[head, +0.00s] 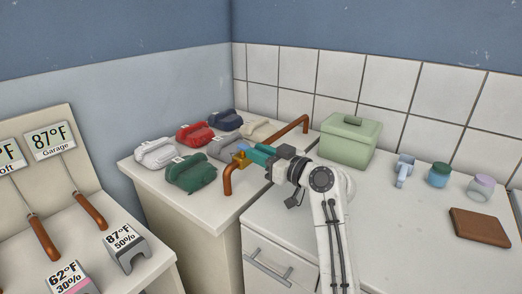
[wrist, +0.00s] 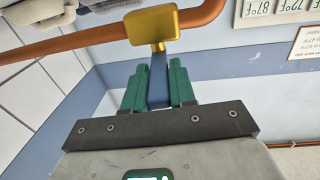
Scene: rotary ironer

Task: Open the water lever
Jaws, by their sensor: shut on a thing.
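The water lever is a blue handle (wrist: 158,80) on a yellow valve body (wrist: 152,25), which sits on a copper pipe (wrist: 70,43). In the wrist view the lever sticks out across the pipe, toward my gripper. In the head view the yellow valve (head: 239,159) is at the near end of the pipe (head: 228,180), above the counter. My gripper (head: 259,155) reaches it from the right. Its green fingers (wrist: 157,72) are shut on the blue lever, one on each side. Most of the lever is hidden by the fingers in the head view.
Folded cloths, such as a green one (head: 191,172) and a red one (head: 196,132), lie left of the valve. A pale green box (head: 348,142) stands behind my arm.

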